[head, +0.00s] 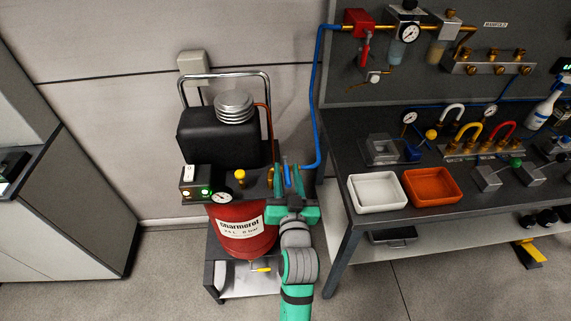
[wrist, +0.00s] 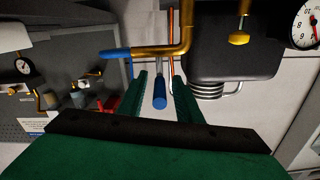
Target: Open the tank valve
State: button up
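The red compressor tank (head: 240,232) stands on a low stand left of the bench. A brass pipe (wrist: 183,30) at its outlet bends toward a blue hose (wrist: 115,53). A slim lever with a blue grip (wrist: 160,97), apparently the tank valve handle, hangs by the pipe; in the head view the blue lever (head: 285,172) shows only partly above my gripper. My gripper (wrist: 159,90) is open, with one finger on each side of the blue grip and a gap visible on both sides. In the head view my gripper (head: 288,192) is at the tank's right side.
A pressure gauge (head: 221,197) and a lit switch box (head: 196,182) sit at the tank's left. A yellow drain lever (head: 261,269) is low on the tank. The workbench (head: 455,205) with white (head: 377,191) and orange (head: 432,187) trays stands close right.

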aim_at(285, 168)
jog(key=shift+w+a, duration=0.2)
jog(key=shift+w, duration=1.5)
grip_shut()
